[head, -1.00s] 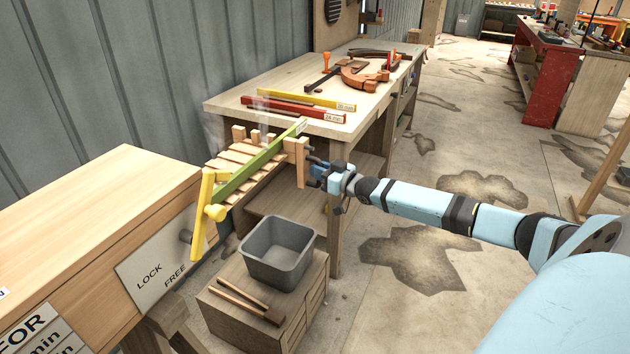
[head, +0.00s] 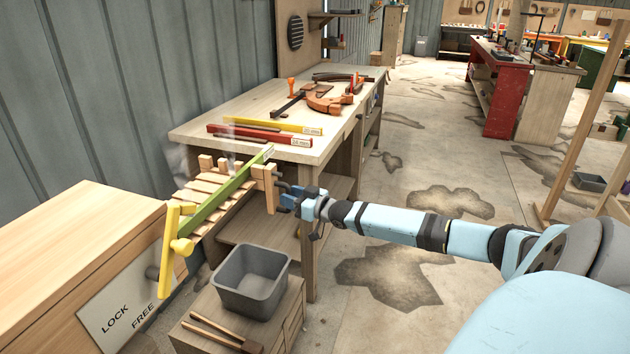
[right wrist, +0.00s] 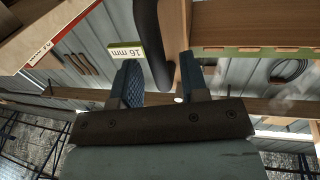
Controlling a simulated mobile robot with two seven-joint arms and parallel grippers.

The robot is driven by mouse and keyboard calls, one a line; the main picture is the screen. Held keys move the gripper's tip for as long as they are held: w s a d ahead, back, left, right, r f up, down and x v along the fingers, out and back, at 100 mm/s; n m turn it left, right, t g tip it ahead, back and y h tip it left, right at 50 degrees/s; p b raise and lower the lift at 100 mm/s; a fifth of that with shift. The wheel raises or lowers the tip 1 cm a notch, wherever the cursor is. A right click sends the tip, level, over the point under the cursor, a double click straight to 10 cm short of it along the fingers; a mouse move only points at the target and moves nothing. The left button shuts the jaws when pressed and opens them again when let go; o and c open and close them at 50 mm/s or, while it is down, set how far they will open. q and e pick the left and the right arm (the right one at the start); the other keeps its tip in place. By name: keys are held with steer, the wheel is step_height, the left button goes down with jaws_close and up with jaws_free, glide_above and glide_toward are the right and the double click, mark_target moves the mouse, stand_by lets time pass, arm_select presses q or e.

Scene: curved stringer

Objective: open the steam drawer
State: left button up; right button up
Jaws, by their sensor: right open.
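The steam drawer (head: 213,187) is a slatted wooden tray standing out from the end of the long wooden box (head: 75,235). A green strip (head: 228,193) lies along it; its "16 mm" label (right wrist: 124,53) shows in the right wrist view. My right gripper (head: 284,194) is at the drawer's outer end board (head: 265,186). Its jaws are open, with the dark curved handle (right wrist: 150,40) reaching between or just past the fingers; contact is unclear. A yellow lever (head: 169,250) stands at the box end by the LOCK/FREE plate (head: 125,305). My left gripper is not in view.
A grey bin (head: 252,282) and a mallet (head: 225,337) rest on a low cabinet below the drawer. A workbench (head: 330,135) behind holds red and yellow strips and a clamped curved piece. The floor right of the bench is open.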

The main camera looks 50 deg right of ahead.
arm_select(q)
steer(key=p, duration=0.2)
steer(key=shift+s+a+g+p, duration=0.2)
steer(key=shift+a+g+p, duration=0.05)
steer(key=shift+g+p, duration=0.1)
arm_select(e)
steer(key=s+d, duration=0.2)
steer(key=s, duration=1)
steer(key=shift+s+d, duration=0.2)
steer(key=shift+d, duration=0.05)
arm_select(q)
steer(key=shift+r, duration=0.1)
